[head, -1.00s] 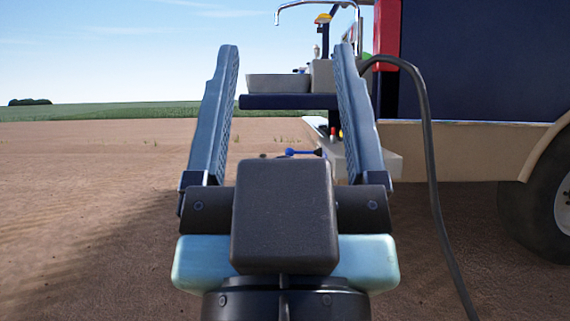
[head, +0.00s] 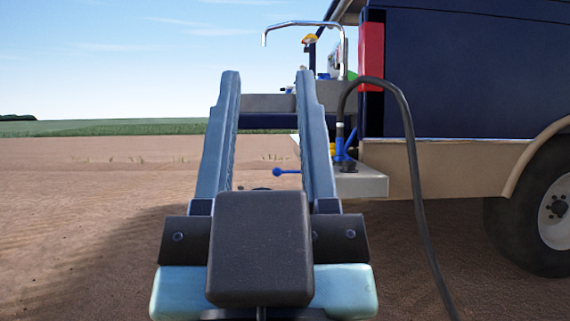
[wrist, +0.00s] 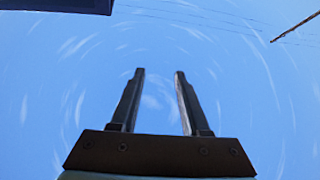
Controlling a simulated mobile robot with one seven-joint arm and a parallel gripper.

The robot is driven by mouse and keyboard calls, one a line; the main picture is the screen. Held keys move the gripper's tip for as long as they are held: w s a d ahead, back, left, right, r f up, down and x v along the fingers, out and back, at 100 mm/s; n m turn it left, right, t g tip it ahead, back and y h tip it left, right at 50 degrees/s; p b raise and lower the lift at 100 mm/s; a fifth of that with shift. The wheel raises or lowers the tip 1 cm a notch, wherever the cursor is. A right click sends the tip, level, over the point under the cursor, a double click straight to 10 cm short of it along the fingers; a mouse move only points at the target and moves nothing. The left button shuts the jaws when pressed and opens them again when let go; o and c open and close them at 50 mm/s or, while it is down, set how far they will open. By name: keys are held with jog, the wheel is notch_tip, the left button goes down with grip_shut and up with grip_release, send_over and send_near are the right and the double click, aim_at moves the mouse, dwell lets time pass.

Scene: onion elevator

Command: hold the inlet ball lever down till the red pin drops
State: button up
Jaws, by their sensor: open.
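My gripper (head: 267,76) is open and empty, its two fingers pointing up in the middle of the head view. In the wrist view my gripper (wrist: 159,74) shows its fingers apart against the sky. A blue lever with a ball end (head: 279,171) shows between the fingers, beyond them. Its ball points left, and its right end is hidden behind the right finger. I see no contact between gripper and lever. I cannot make out the red pin; it may be hidden behind the right finger.
A dark blue vehicle (head: 470,75) with a wheel (head: 553,208) fills the right. A black hose (head: 414,170) arches down from a fitting on the pale ledge (head: 366,184). A blue handle (head: 345,146) stands by it. A curved metal pipe (head: 300,24) rises behind. Bare soil lies left.

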notch_tip(320, 180, up, 6)
jog(key=p, duration=0.5)
jog(key=shift+r+p, duration=0.1)
jog(key=shift+p, duration=0.2)
grip_shut()
notch_tip(320, 180, up, 63)
jog(key=p, duration=6.3)
jog(key=shift+r, duration=0.2)
jog(key=shift+a, duration=0.1)
jog(key=shift+w, duration=0.1)
